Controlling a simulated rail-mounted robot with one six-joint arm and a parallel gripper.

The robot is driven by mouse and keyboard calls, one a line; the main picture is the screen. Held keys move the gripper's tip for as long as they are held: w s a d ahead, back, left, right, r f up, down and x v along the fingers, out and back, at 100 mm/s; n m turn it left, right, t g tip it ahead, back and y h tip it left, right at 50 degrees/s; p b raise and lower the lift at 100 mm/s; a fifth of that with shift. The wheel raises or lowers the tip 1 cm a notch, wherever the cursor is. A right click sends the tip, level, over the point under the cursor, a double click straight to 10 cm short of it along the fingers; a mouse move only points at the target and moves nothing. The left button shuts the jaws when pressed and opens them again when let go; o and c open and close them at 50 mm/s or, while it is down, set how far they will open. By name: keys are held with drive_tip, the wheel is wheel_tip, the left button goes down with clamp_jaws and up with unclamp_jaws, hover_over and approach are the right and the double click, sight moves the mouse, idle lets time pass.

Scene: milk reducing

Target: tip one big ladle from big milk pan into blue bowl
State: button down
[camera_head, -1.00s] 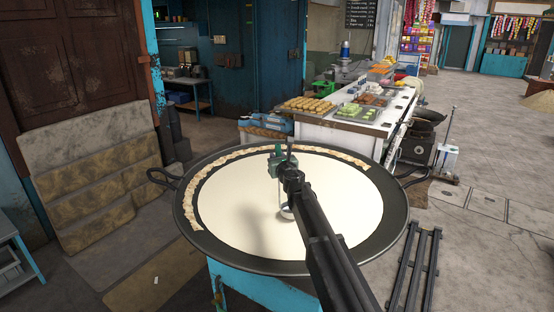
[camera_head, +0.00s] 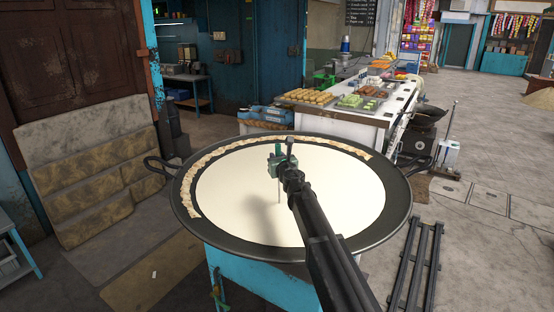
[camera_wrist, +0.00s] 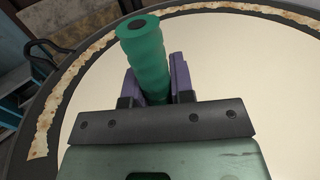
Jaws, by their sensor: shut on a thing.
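The big milk pan (camera_head: 320,205) is a wide dark pan full of cream-white milk, with a browned crust along its far and left rim. My gripper (camera_head: 280,161) is over the middle of the pan. In the wrist view my gripper (camera_wrist: 158,80) is shut on the green handle (camera_wrist: 141,45) of the ladle. The ladle's thin shaft (camera_head: 279,192) hangs down to the milk. The ladle's cup does not show; it is under the milk or hidden by my arm. I cannot make out a blue bowl with certainty.
A white counter (camera_head: 350,116) with trays of food stands behind the pan. Blue boxes (camera_head: 265,116) lie beside it. The pan sits on a blue stand (camera_head: 255,280). Dark rails (camera_head: 418,270) lie on the floor at right. A loop handle juts from the pan's left.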

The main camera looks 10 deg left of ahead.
idle(0.5)
wheel_tip(320, 180, up, 10)
drive_tip(key=p, duration=1)
drive_tip(key=shift+r, duration=0.1)
drive_tip(key=shift+a, duration=0.1)
drive_tip(key=shift+s+a+f+n, duration=0.15)
drive_tip(key=shift+s+a+n, duration=0.2)
drive_tip(key=shift+a+n, duration=0.25)
drive_tip(key=shift+s+a+f+n, duration=0.1)
drive_tip(key=shift+s+a+n, duration=0.3)
drive_tip(key=shift+a, duration=0.35)
drive_tip(key=shift+s+a+f+n, duration=0.15)
drive_tip(key=shift+s+a+n, duration=0.2)
drive_tip(key=shift+a+n, duration=0.25)
drive_tip(key=shift+a, duration=0.15)
